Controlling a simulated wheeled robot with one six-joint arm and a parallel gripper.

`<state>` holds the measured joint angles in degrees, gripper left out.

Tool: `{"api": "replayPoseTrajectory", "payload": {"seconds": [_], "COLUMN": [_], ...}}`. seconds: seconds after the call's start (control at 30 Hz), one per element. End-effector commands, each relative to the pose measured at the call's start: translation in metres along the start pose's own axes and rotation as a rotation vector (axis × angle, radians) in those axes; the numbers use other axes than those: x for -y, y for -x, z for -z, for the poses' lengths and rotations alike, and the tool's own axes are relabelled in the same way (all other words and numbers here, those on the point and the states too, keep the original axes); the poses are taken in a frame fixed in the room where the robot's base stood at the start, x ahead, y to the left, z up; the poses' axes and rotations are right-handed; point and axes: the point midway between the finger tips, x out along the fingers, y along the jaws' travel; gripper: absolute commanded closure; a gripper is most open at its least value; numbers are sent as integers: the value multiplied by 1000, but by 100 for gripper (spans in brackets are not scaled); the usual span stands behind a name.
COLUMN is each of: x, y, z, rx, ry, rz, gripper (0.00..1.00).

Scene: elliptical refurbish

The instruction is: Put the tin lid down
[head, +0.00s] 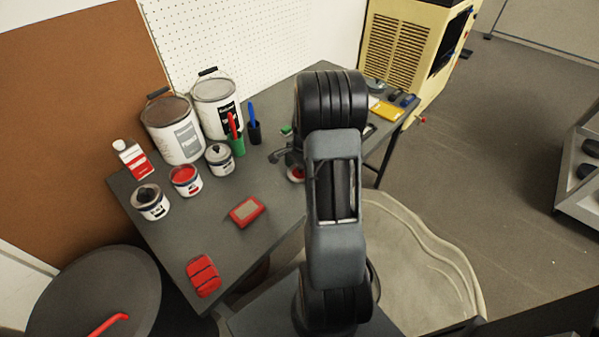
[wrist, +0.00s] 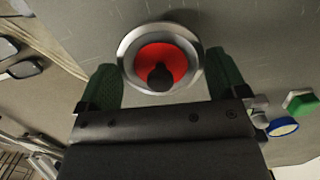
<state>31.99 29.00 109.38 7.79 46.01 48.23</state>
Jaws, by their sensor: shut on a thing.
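My gripper (wrist: 164,82) has its two green fingers on opposite sides of the tin lid (wrist: 183,66), shut on its rim. The lid is round, with a silver rim, a red middle and a black knob. In the head view my arm hides most of the gripper, and a small part of the lid (head: 297,173) shows left of the arm, over the workbench (head: 255,252). I cannot tell whether the lid touches the bench. An open tin with red inside (head: 186,181) stands on the bench to the left.
Lidded tins stand either side of the open tin, one in front (head: 151,203) and one behind (head: 220,160). Large paint cans (head: 178,130) and pen cups (head: 254,133) are at the back. A red-framed box (head: 246,211) and a red block (head: 203,276) lie nearer. Bare bench lies between.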

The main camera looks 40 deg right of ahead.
Motion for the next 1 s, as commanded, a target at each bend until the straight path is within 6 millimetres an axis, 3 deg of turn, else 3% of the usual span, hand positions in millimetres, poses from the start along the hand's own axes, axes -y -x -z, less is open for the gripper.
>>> {"api": "replayPoseTrajectory", "payload": {"seconds": [0.1, 0.5, 0.53, 0.6, 0.87, 1.0], "x": [0, 0, 0, 0, 0, 0], "y": [-14, -19, -19, -18, -16, -3], "z": [1, 2, 2, 2, 2, 2], "rx": [1, 0, 0, 0, -1, -3], "ry": [0, 0, 0, 0, 0, 0], "rz": [-1, 0, 0, 0, 0, 3], "gripper": [31, 31, 8, 1, 0, 0]}}
